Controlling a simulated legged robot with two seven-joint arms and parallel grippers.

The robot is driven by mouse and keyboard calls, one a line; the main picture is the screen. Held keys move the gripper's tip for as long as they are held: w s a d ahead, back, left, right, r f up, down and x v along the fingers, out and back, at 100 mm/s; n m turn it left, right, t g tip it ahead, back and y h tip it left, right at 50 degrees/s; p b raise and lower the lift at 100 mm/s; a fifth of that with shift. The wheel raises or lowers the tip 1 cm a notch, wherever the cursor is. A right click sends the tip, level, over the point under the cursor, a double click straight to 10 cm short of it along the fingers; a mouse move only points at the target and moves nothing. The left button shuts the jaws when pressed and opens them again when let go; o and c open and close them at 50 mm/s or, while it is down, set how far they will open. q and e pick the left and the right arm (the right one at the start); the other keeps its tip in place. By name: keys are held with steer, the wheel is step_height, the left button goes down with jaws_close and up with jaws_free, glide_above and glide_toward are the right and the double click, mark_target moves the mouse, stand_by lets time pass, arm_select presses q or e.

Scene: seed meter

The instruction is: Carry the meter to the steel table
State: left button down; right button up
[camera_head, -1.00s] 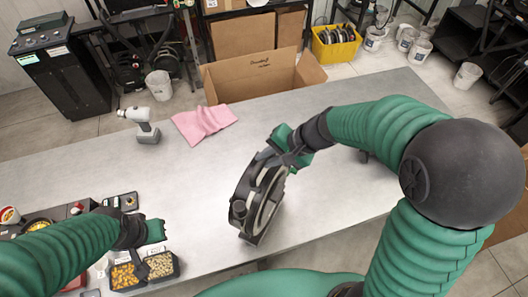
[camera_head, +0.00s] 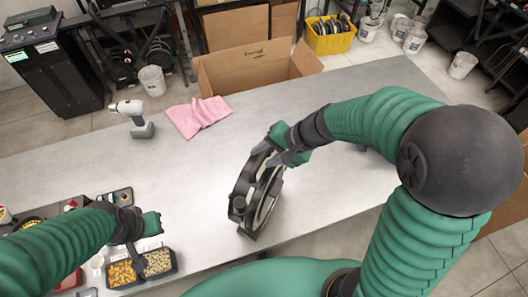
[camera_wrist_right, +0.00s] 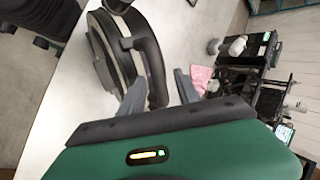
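The seed meter (camera_head: 243,187), a dark disc-shaped housing with a pale ring, stands upright on the grey steel table (camera_head: 330,110). My right gripper (camera_head: 279,153) is at its upper end. In the right wrist view, the fingers of the right gripper (camera_wrist_right: 160,92) are spread on either side of the meter's curved black handle (camera_wrist_right: 155,65). A gap shows between the handle and the right-hand finger. My left gripper (camera_head: 137,240) is over the seed trays at the lower left, apart from the meter; its fingers are not clear.
Trays of seeds (camera_head: 158,263) are at the front left. An open cardboard box (camera_head: 255,72) stands beyond the table's back edge. The table's right part is clear.

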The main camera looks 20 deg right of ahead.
steer(key=shift+w, duration=0.2)
steer(key=shift+w+r, duration=0.1)
steer(key=shift+r, duration=0.05)
steer(key=v, duration=1.1)
steer(key=s+f+n+h, duration=0.3)
steer(key=f+n, duration=0.1)
steer(key=f, duration=0.3)
steer(key=s+f+n+g+h, duration=0.1)
steer(key=s+f+n+h, duration=0.1)
steer(key=f, duration=0.6)
steer(key=shift+s+d+n+g+h+b, duration=0.2)
steer(key=shift+s+n+g+h+b, duration=0.15)
steer(key=shift+s+n, duration=0.65)
steer(key=shift+w, duration=0.2)
steer(key=shift+s, duration=0.1)
